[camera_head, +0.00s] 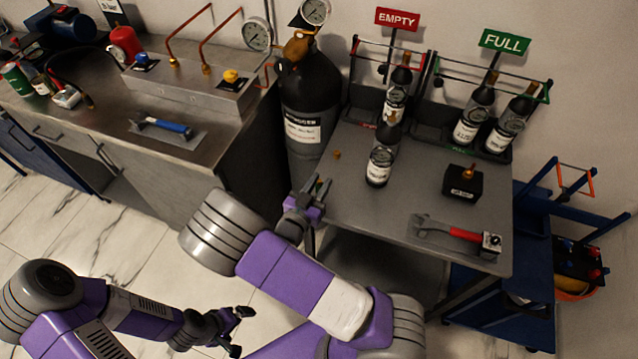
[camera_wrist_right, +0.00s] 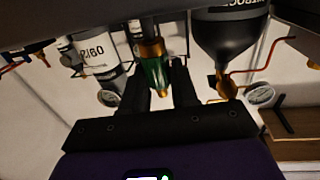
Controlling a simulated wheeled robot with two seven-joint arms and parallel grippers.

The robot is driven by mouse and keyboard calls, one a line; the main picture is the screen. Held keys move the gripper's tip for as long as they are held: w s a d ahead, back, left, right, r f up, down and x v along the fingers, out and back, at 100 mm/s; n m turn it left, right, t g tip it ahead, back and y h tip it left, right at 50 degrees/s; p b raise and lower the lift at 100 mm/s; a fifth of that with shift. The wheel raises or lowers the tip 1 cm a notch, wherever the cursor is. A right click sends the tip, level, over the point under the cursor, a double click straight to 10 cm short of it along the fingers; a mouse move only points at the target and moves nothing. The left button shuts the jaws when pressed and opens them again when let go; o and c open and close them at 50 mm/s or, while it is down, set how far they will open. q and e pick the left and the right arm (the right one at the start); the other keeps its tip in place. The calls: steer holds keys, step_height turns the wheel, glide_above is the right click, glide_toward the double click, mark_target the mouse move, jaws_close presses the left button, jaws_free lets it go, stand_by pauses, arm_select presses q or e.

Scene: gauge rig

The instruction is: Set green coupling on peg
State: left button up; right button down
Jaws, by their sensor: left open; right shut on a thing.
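My right gripper (camera_head: 318,190) is at the left edge of the grey table. In the right wrist view its fingers (camera_wrist_right: 158,85) are shut on a green coupling (camera_wrist_right: 155,76) with a brass-coloured end. The coupling cannot be made out in the head view. A black block (camera_head: 462,186) with an upright brass peg (camera_head: 468,171) stands on the right part of the table, apart from my right gripper. I cannot tell whether this is the task's peg. My left gripper (camera_head: 238,325) is open and empty, low over the floor.
A dark bottle (camera_head: 380,165) stands on the table (camera_head: 350,205) between my right gripper and the block. Racked bottles stand behind, under EMPTY (camera_head: 397,19) and FULL (camera_head: 505,42) signs. A black cylinder (camera_head: 305,95) stands left.

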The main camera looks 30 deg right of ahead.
steer(key=shift+f+b, duration=0.45)
steer(key=shift+f, duration=0.25)
steer(key=shift+f, duration=0.25)
stand_by(0.3)
steer(key=shift+c, duration=2.4)
jaws_free()
steer(key=p+v, duration=0.1)
steer(key=v, duration=0.6)
steer(key=shift+s+a, duration=0.2)
steer(key=shift+a, duration=0.05)
